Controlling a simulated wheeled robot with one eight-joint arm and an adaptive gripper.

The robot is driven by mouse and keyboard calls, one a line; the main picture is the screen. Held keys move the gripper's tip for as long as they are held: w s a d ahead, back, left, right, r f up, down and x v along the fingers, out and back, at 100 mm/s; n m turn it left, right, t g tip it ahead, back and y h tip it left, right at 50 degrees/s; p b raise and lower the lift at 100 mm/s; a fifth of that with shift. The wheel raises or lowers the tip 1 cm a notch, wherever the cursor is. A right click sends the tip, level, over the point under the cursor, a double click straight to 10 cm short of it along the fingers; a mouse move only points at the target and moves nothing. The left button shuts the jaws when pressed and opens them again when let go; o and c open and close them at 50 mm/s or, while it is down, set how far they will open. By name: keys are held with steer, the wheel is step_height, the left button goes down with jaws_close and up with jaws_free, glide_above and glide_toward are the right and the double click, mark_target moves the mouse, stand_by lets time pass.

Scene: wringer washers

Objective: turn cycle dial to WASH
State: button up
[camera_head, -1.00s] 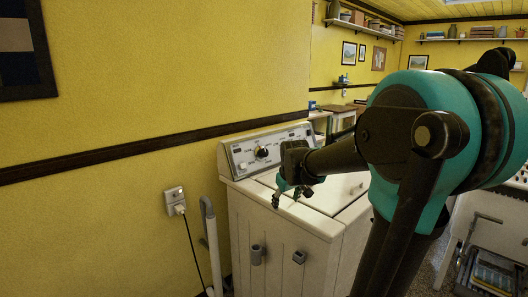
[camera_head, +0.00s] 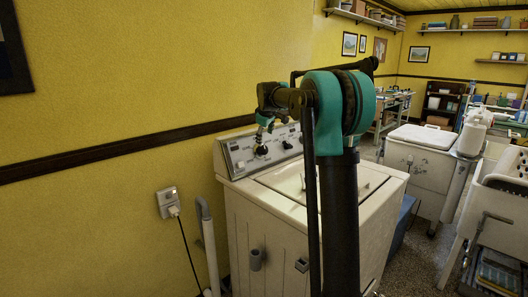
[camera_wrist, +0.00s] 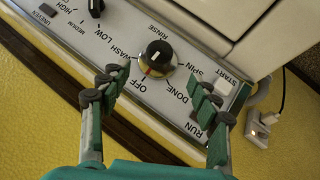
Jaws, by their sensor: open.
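The cycle dial (camera_wrist: 158,58) is a black round knob with a silver cap on the washer's control panel (camera_wrist: 205,50). The labels OFF, WASH, RINSE, SPIN and DONE ring it. A small red mark shows on the dial's side toward OFF; its exact pointing is hard to tell. My gripper (camera_wrist: 168,80) is open, with one finger on each side of the dial in the wrist view and a gap to both. In the head view, my gripper (camera_head: 265,124) hangs just above the dial (camera_head: 262,151). Whether any finger touches the panel cannot be told.
A second black knob (camera_wrist: 96,7) with LOW, MEDIUM and HIGH labels sits beside the dial. A START button (camera_wrist: 223,86) is near the right finger. The yellow wall (camera_head: 120,90) with a dark rail (camera_head: 100,160) stands close behind the panel. A wall outlet (camera_head: 167,200) is at left.

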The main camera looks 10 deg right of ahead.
mark_target(264, 149)
steer(key=x, duration=1.1)
steer(key=shift+f, duration=0.15)
steer(key=c, duration=1.2)
